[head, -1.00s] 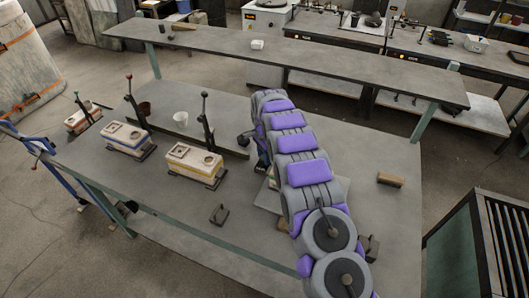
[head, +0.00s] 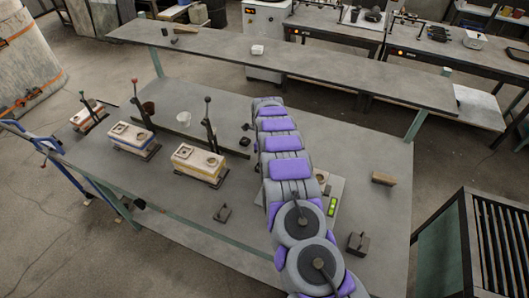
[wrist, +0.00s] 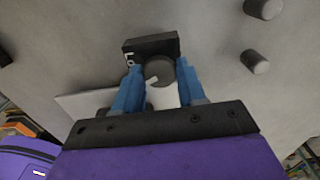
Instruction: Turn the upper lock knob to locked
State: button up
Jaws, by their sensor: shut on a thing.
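In the wrist view a dark round knob (wrist: 158,72) with a small pale mark on its face stands in front of a black block (wrist: 150,45). White letters show on the block's left part, partly covered by a finger. My gripper (wrist: 160,80) has its two blue fingers on either side of the knob, shut on it. I cannot tell from the letters whether the knob stands at locked. In the head view my arm hides the gripper and the knob.
Two dark cylinders (wrist: 255,61) stick out at the upper right in the wrist view. In the head view, moulds with levers (head: 198,160) stand left on the grey table (head: 160,185). A wooden block (head: 383,178) and a dark weight (head: 358,243) lie right of my arm.

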jog(key=shift+w+a+r+m+p, duration=0.1)
jog(key=shift+m+p, duration=0.45)
jog(key=shift+m, duration=0.6)
jog(key=shift+w+a+r+m+p, duration=0.1)
jog(key=shift+m+p, duration=0.45)
jog(key=shift+m, duration=0.6)
jog(key=o, duration=1)
jog(key=shift+s+f, duration=0.1)
jog(key=shift+f, duration=0.05)
jog(key=shift+o, duration=0.2)
jog(key=shift+d, duration=0.1)
notch_tip(320, 180, up, 17)
jog(key=shift+p, duration=0.45)
jog(key=shift+r, duration=0.25)
